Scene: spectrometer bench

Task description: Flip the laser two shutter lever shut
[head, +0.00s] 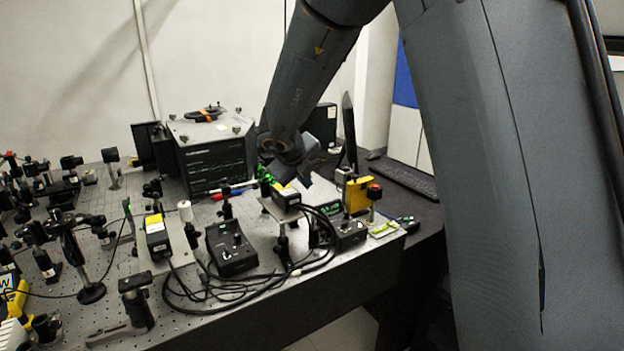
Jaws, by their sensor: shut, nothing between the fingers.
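Two black laser heads with yellow labels stand on metal plates on the optical bench (255,300). One laser head (157,238) is left of centre; the other laser head (286,197) is farther right. I cannot read which is laser two, and no shutter lever can be made out at this size. My gripper (298,180) points down from the arm, close above and behind the right laser head in the picture. Its fingers are shut and empty. I cannot tell whether it touches anything there.
Two black control boxes, one left (230,249) and one right (346,233), sit in front with looping black cables (250,287). A large black instrument (214,162) stands behind. Optics posts crowd the left. A yellow block (357,194) and keyboard (402,178) are at right.

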